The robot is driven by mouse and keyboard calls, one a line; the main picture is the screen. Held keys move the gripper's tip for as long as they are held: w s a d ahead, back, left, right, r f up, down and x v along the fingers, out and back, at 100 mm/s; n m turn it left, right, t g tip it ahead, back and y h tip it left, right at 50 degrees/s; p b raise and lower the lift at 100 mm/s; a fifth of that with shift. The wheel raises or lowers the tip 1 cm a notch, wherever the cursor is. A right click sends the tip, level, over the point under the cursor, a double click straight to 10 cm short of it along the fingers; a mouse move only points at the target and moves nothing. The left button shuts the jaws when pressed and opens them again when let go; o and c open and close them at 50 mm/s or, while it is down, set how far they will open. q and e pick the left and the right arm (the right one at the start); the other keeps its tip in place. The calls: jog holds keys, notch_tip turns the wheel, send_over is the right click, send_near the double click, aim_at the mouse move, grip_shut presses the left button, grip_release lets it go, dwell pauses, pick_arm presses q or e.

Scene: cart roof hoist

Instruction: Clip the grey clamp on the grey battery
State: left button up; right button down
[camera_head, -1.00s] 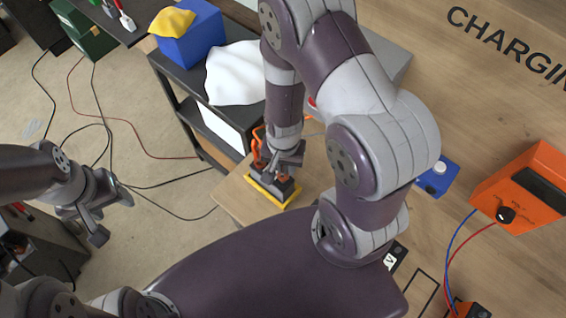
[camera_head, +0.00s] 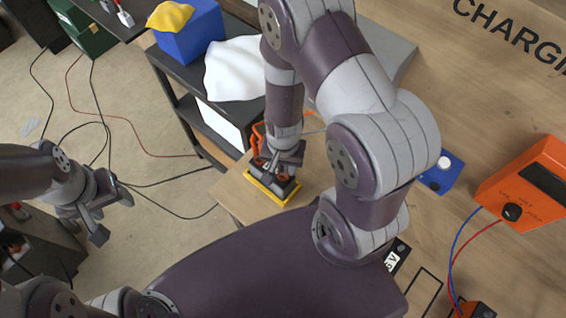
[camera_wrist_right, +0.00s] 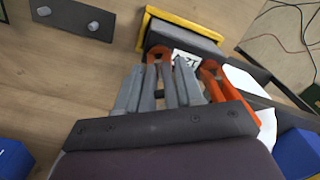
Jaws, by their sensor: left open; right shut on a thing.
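The grey battery (camera_head: 285,187) stands in a yellow-rimmed tray on the wooden bench's corner. In the right wrist view the battery (camera_wrist_right: 195,43) is just beyond the fingertips, with a white label on it. My right gripper (camera_head: 287,158) is low over the battery; its fingers also show in the right wrist view (camera_wrist_right: 160,75). It is shut on a grey piece, seemingly the grey clamp, hard to tell from the grey fingers. Orange parts (camera_wrist_right: 209,70) sit at the battery beside the fingers. Whether the clamp touches a post is hidden. My left gripper (camera_head: 107,213) is open and empty over the floor.
An orange meter (camera_head: 535,185) with red and blue leads and a blue switch box (camera_head: 440,176) are on the bench. A black cart (camera_head: 185,75) with a white cloth (camera_head: 235,70) and blue bin (camera_head: 190,35) stands behind the battery. Cables lie on the floor.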

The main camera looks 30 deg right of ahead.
jog(key=shift+f+b, duration=0.3)
jog(key=shift+f, duration=0.1)
jog(key=c, duration=0.6)
grip_release()
notch_tip(320, 180, up, 6)
jog(key=p, duration=0.2)
jog(key=shift+f+p, duration=0.1)
jog(key=shift+p, duration=0.2)
notch_tip(320, 180, up, 7)
jog(key=shift+f+b, duration=0.15)
jog(key=shift+b, duration=0.25)
